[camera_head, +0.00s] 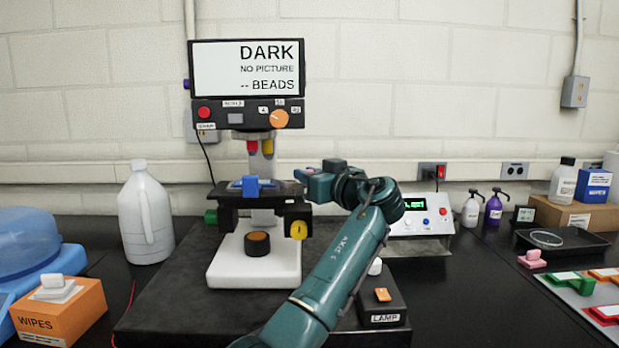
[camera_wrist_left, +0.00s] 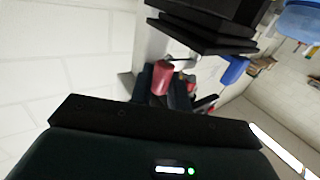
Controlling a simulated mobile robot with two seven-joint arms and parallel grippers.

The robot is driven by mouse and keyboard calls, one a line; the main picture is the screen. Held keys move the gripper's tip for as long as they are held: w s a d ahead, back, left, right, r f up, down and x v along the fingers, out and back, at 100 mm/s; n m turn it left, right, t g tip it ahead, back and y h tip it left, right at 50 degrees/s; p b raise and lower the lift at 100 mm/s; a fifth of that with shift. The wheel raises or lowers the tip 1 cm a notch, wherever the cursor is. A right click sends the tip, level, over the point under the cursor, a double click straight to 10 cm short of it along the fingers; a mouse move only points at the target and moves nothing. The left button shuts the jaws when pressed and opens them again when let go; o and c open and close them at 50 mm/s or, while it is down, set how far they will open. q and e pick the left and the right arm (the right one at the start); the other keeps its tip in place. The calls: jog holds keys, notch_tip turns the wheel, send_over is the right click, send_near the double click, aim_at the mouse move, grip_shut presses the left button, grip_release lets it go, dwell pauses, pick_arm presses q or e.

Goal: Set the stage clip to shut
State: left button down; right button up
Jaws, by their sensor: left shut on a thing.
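The microscope's dark stage (camera_head: 232,199) stands above its white base, with a blue block (camera_head: 251,186) and a blue-edged slide on top. My left gripper (camera_head: 303,175) is at the stage's right edge, a little right of the blue block. My right gripper is out of view.
The red and yellow objectives (camera_head: 267,146) hang just above the stage. A yellow knob (camera_head: 299,230) is below my gripper. A lamp box (camera_head: 383,308) stands beside my forearm. A white jug (camera_head: 146,215) stands left; a control box (camera_head: 422,215) stands right.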

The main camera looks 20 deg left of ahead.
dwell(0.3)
pick_arm(q)
jog(key=c, duration=1.4)
grip_release()
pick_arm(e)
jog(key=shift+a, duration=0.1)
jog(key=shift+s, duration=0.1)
pick_arm(q)
jog(key=shift+s+d, duration=0.15)
jog(key=shift+d, duration=0.05)
jog(key=b+v, duration=0.2)
jog(key=v, duration=1)
jog(key=shift+s+d+r+b, duration=0.1)
jog(key=shift+s+d+b, duration=0.1)
jog(key=shift+d+b, duration=0.1)
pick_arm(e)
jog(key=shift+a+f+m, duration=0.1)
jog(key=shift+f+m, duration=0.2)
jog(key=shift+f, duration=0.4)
pick_arm(q)
jog(key=shift+a, duration=0.1)
